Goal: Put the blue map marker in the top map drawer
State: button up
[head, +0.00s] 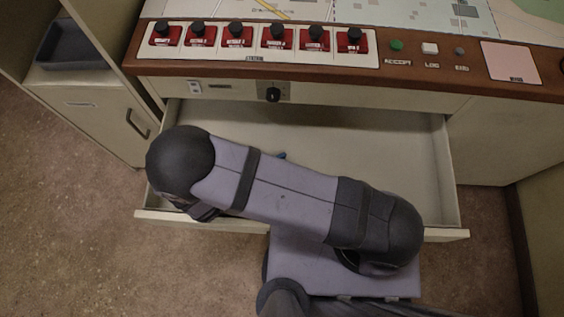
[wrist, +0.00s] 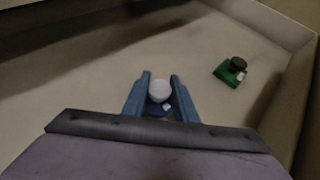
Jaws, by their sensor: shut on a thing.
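The blue map marker has a white round knob (wrist: 159,91) and a blue base with a small white label, partly hidden by the fingers. My gripper (wrist: 160,79) is shut on it, one blue-grey finger on each side. The marker is over the pale floor of the open drawer; I cannot tell whether it touches the floor. The drawer (head: 375,140) is pulled out beneath the console top. In the head view my arm lies across the drawer and hides the marker and most of the gripper; only a small blue bit shows past the arm.
A green marker with a black knob (wrist: 230,70) lies in the drawer, near its side wall. The console edge carries a row of red blocks with black knobs (head: 238,36), buttons (head: 397,45) and a pink note (head: 510,63). A dark tray (head: 75,45) sits on the left cabinet.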

jog(key=o, duration=1)
jog(key=shift+f, duration=0.1)
jog(key=shift+o, duration=0.2)
jog(key=shift+r, duration=0.25)
jog(key=shift+s+a+r, duration=0.1)
jog(key=shift+s+a, duration=0.15)
jog(key=shift+a, duration=0.1)
jog(key=shift+v, duration=1.25)
notch_tip(320, 180, up, 7)
jog(key=shift+d, duration=0.2)
jog(key=shift+w, duration=0.1)
